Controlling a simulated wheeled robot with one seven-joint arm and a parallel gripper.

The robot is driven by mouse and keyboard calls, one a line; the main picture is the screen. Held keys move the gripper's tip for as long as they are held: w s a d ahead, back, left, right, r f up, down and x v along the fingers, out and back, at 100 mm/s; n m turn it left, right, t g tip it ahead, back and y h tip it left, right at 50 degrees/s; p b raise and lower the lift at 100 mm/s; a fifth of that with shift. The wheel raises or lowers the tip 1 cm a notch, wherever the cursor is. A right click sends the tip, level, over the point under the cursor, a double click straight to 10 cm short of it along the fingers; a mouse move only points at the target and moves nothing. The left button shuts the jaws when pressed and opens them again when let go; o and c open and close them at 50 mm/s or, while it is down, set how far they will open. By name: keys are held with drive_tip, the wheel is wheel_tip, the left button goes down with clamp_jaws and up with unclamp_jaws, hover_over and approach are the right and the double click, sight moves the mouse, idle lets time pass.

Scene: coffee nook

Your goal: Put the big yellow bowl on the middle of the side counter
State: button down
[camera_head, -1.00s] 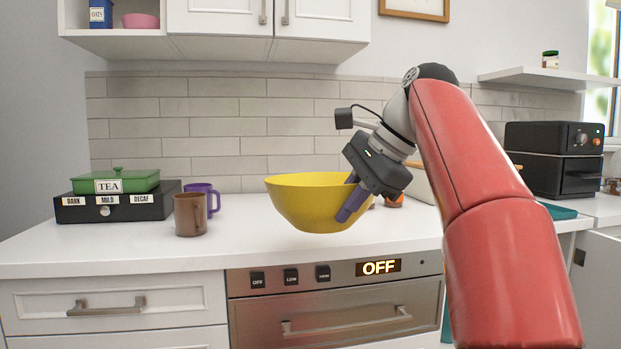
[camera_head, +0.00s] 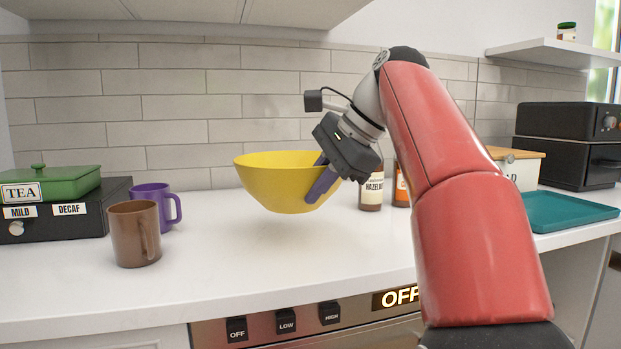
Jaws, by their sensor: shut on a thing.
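The big yellow bowl (camera_head: 272,182) is held upright above the white counter (camera_head: 200,285), with a soft shadow under it. My gripper (camera_head: 319,180) is shut on the bowl's right wall, one finger inside the rim and one outside. I cannot tell from this view which stretch of worktop is the side counter; a further white surface carrying a teal tray (camera_head: 565,211) lies at the right.
Bottles (camera_head: 371,192) and a bread bin (camera_head: 522,168) stand behind my arm. The counter's front middle is clear.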

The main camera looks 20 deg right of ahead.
wheel_tip(320, 180, down, 5)
drive_tip(key=shift+s+r+b, duration=0.1)
drive_tip(key=shift+s+b, duration=0.05)
drive_tip(key=shift+b, duration=0.15)
drive_tip(key=shift+f+b, duration=0.35)
drive_tip(key=shift+f, duration=0.35)
drive_tip(key=shift+f+b, duration=0.3)
drive_tip(key=shift+f, duration=0.2)
drive_tip(key=c, duration=1.4)
unclamp_jaws()
drive_tip(key=shift+f, duration=0.1)
drive_tip(key=p+v, duration=0.2)
drive_tip(key=v, duration=0.6)
